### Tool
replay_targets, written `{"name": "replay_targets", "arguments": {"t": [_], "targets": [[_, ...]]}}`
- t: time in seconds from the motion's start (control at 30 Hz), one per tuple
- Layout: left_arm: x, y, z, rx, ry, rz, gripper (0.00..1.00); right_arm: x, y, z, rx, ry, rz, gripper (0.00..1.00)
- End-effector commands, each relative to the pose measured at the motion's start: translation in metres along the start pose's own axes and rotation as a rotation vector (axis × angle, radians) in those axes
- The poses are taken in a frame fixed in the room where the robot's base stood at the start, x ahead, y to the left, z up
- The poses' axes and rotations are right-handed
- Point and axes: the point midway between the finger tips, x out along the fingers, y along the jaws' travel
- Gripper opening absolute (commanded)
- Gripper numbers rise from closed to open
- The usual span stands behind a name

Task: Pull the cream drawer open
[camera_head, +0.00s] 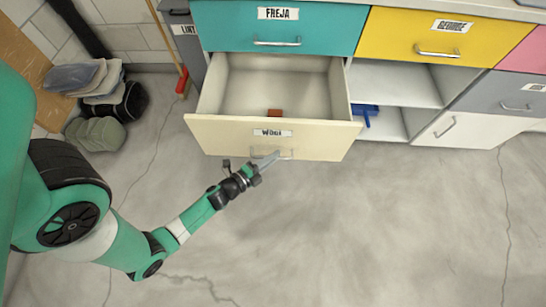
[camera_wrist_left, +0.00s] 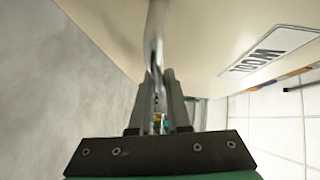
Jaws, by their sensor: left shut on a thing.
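The cream drawer (camera_head: 215,131) stands pulled out from the cabinet in the head view, its inside showing. It carries a label reading WOOI or similar, and its front also fills the upper right of the left wrist view (camera_wrist_left: 210,40). A small brown block lies inside the drawer. My left gripper (camera_head: 266,162) is at the drawer's metal handle (camera_head: 286,154). In the left wrist view my left gripper (camera_wrist_left: 160,95) is shut on the handle bar (camera_wrist_left: 153,40), which runs between the fingers. My right gripper is not in view.
A teal drawer (camera_head: 330,22) labelled FREJA sits above, a yellow drawer (camera_head: 415,35) labelled GEORGE to its right. Open shelves (camera_head: 395,85) hold a blue dustpan (camera_head: 365,112). Bags (camera_head: 95,105) and a red-headed broom (camera_head: 182,80) stand at left. The floor in front is clear.

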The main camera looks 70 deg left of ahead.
Motion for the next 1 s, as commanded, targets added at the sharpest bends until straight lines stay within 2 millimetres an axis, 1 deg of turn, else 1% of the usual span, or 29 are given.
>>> {"name": "replay_targets", "arguments": {"t": [0.4,0.43,0.57,0.6,0.87,0.97,1.0], "targets": [[0.000,0.001,0.000,0.001,0.000,0.001,0.00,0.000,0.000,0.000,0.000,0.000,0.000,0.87],[0.000,0.001,0.000,0.001,0.000,0.001,0.18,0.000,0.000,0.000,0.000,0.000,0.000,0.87],[0.000,0.001,0.000,0.001,0.000,0.001,0.42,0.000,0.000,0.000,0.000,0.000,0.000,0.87],[0.000,0.001,0.000,0.000,0.000,0.001,0.45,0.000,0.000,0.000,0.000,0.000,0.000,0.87],[-0.001,0.001,0.000,0.000,-0.001,0.002,0.45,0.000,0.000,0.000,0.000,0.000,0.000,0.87],[-0.007,0.000,0.000,0.000,-0.001,0.003,0.45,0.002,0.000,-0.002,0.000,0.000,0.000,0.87],[-0.012,0.000,0.001,0.000,-0.002,0.004,0.45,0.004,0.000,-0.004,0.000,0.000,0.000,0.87]]}}
